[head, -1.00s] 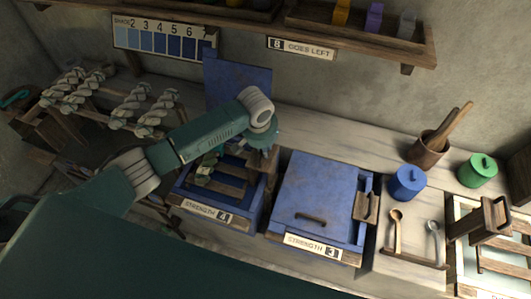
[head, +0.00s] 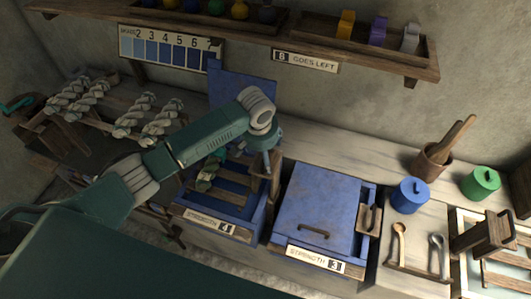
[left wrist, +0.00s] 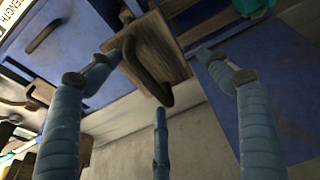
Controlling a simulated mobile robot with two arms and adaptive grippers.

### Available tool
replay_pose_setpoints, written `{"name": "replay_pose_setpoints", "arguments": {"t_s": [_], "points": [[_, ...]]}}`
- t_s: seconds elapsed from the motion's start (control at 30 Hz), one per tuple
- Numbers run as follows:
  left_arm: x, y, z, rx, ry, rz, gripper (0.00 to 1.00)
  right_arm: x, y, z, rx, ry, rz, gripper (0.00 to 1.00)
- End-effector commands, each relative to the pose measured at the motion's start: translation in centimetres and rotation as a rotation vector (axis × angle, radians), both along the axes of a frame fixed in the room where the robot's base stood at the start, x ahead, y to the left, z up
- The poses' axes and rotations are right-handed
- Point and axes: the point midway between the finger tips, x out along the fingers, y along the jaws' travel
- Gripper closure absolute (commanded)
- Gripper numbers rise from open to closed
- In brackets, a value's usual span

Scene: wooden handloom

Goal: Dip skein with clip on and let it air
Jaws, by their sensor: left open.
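A blue vat (head: 219,229) labelled STRENGTH 4 stands open, its blue lid (head: 243,92) raised behind it. A greenish-white skein (head: 206,177) shows among the wooden slats inside, partly hidden by my left arm. Several pale twisted skeins (head: 134,116) hang on a wooden rack at the left. My left gripper (head: 266,158) is over the vat's right side, fingers pointing down. In the left wrist view, its fingers (left wrist: 160,78) are spread open around a wooden block (left wrist: 155,55) with a dark curved handle. I cannot tell whether they touch it. My right gripper is not in view.
A closed blue vat (head: 318,205) labelled STRENGTH 3 stands close on the right. Beyond it are a blue pot (head: 410,196), a green pot (head: 481,184) and spoons (head: 398,243). Yellow, purple and grey clip-like pieces (head: 377,31) sit on the shelf above a GOES LEFT sign (head: 306,62).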

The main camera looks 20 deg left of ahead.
Motion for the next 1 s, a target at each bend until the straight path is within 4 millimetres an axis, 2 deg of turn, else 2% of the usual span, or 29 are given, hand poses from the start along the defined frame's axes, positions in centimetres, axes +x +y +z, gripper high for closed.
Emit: {"name": "replay_pose_setpoints", "arguments": {"t_s": [0.27, 0.73, 1.0], "points": [[-0.1, -0.3, 0.2, -0.005, 0.001, -0.004, 0.22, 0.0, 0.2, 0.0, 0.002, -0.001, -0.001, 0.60], [-0.1, -0.4, 5.7, -0.007, 0.000, -0.006, 0.22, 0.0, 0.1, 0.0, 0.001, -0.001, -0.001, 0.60], [-0.2, -0.4, 6.9, -0.006, 0.002, -0.006, 0.22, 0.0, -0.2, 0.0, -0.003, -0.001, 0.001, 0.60]]}}
